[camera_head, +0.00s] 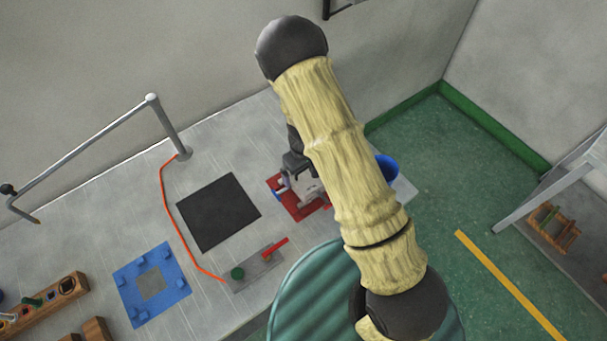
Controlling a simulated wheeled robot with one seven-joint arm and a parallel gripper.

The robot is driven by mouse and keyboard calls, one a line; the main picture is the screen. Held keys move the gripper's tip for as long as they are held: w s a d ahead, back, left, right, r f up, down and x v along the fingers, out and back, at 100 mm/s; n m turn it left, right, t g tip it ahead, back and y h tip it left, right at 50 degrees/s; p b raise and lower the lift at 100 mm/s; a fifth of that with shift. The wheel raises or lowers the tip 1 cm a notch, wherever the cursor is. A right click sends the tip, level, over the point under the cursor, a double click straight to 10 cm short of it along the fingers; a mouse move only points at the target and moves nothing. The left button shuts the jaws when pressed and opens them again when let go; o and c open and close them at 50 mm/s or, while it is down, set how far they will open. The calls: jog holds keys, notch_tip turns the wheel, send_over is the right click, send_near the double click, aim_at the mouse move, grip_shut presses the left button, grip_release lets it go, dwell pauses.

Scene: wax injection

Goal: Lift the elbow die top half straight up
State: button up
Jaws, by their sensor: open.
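My gripper (302,188) is at the right part of the bench, low over a red plate (291,211). By what shows, its jaws are open. A light grey block-like shape shows at the jaws, but I cannot tell whether it is the elbow die top half or part of my gripper. My arm covers the right side of this spot, so any die there is mostly hidden. I cannot make out the seam between die halves.
A black mat (218,211) and a blue fixture (151,284) lie left on the bench (100,230). A grey box with a red lever (274,248) is in front. A blue bin (388,167) is behind my arm. A metal post (172,130) and orange cable (170,219) stand left.

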jog(key=shift+f, duration=1.15)
jog(key=shift+w+r, duration=0.1)
jog(key=c, duration=1.6)
notch_tip(320, 180, up, 9)
jog(key=shift+a+b, duration=0.1)
jog(key=shift+b, duration=0.85)
jog(key=shift+r, duration=0.55)
